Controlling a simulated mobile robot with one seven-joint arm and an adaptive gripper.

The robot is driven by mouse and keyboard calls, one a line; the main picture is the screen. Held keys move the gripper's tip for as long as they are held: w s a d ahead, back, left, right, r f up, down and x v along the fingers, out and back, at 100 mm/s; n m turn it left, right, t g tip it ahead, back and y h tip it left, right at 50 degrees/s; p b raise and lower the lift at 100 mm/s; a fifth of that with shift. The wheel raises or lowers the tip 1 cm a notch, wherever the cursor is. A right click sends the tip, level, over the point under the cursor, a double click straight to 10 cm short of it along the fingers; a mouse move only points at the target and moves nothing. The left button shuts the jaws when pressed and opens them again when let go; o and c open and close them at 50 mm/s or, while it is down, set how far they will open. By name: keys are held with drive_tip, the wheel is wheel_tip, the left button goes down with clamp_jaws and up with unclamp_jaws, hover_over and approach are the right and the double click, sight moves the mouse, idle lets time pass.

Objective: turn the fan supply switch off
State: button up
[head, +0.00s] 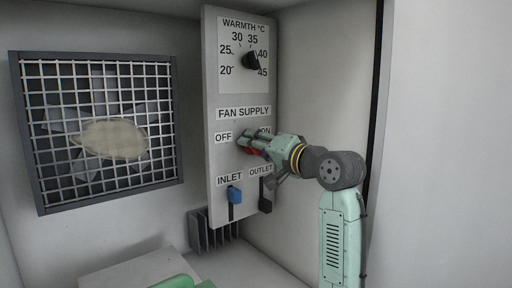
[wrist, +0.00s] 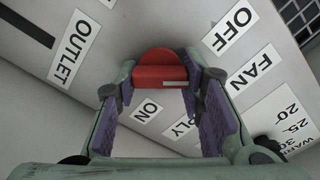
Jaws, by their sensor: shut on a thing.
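The fan supply switch is a red knob (wrist: 160,68) on the grey panel (head: 240,185), below the FAN SUPPLY label (head: 244,113). In the head view only a little red (head: 254,151) shows under my gripper (head: 246,142). The OFF label (head: 223,137) is left of the knob; the ON label (head: 264,131) is right of it, partly covered by my gripper. In the wrist view my gripper (wrist: 158,84) has a finger on either side of the knob and is shut on it. A short white mark shows on the knob; I cannot tell which label it points at.
Above is a black warmth dial (head: 250,60). Below are a blue inlet lever (head: 234,195) and a dark outlet lever (head: 266,194), the latter close under my gripper. A caged fan (head: 110,139) is on the left wall. A finned grey block (head: 202,232) stands below the panel.

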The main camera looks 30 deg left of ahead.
idle(0.3)
drive_tip(key=o, duration=1.2)
drive_tip(key=shift+c, duration=0.2)
drive_tip(key=v, duration=1.2)
